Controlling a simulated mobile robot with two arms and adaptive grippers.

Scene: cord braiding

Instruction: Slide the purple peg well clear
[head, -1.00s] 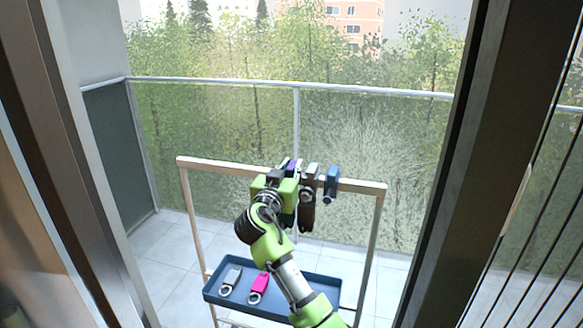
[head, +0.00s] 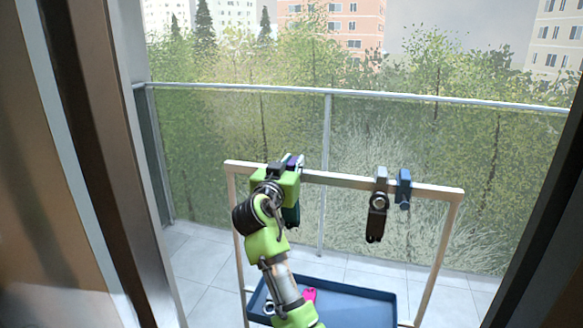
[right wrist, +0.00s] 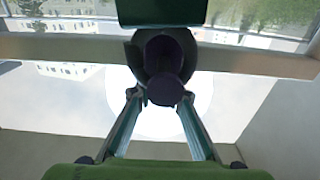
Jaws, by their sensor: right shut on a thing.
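The purple peg (head: 299,160) is on the top rail of the rack, toward the rail's left end. My right gripper (head: 290,188) is at the peg and hides most of it in the head view. In the right wrist view, the fingers of my right gripper (right wrist: 162,98) are closed around the dark purple round part (right wrist: 166,60). A dark teal block (right wrist: 162,12) shows just above it. The peg is apart from the grey peg (head: 381,182) and the blue peg (head: 404,188) farther right. My left gripper is not in view.
The rack's rail (head: 340,180) is bare between my right gripper and the grey peg. A blue tray (head: 350,300) below holds a pink item (head: 309,295), partly hidden by my arm. A glass railing stands behind.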

